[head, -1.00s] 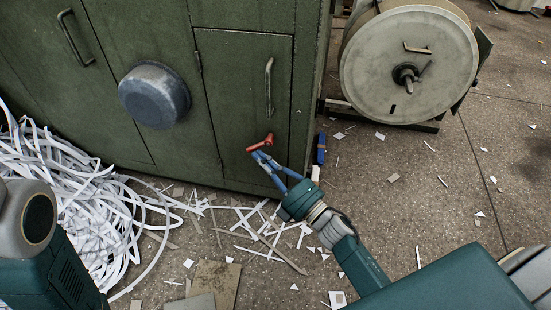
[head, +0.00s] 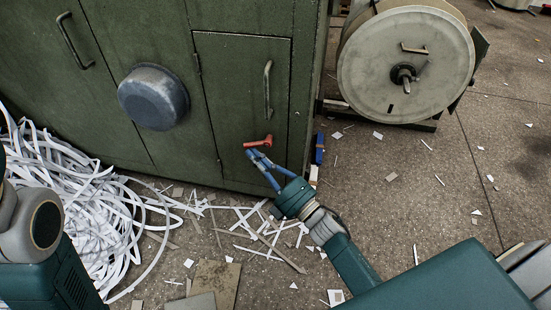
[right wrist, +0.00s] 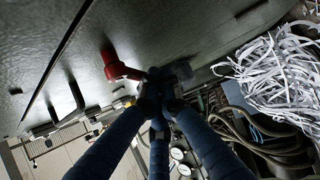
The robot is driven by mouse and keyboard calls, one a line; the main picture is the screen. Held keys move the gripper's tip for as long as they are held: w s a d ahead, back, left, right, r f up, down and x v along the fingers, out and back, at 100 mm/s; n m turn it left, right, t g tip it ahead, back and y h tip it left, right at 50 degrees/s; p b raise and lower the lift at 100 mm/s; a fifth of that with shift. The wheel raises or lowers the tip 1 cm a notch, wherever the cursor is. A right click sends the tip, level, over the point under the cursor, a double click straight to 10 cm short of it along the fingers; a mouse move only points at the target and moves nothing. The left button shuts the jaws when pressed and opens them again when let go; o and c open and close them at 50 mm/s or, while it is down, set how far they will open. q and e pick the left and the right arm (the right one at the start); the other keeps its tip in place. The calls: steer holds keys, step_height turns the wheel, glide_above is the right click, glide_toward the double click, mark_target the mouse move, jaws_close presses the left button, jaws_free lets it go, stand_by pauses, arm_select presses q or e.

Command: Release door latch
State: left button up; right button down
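The door latch is a small red handle (head: 258,142) low on the green cabinet door (head: 236,95), lying nearly level. It also shows in the right wrist view as a red knob with a short arm (right wrist: 116,66). My right gripper (head: 254,154) is just below the handle, and its blue fingers are drawn together at the tips. In the right wrist view the fingertips (right wrist: 161,82) are close to the end of the red arm. Whether they touch it I cannot tell. Nothing shows between the fingers. My left gripper is out of view.
A metal pull handle (head: 268,90) stands upright on the door. A round grey basin (head: 153,97) sticks out to the left. Shredded white strips (head: 75,205) heap at left. A large reel (head: 405,65) stands at right. Scraps litter the floor.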

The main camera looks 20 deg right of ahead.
stand_by(0.3)
steer(key=v, duration=1.2)
steer(key=shift+d, duration=0.1)
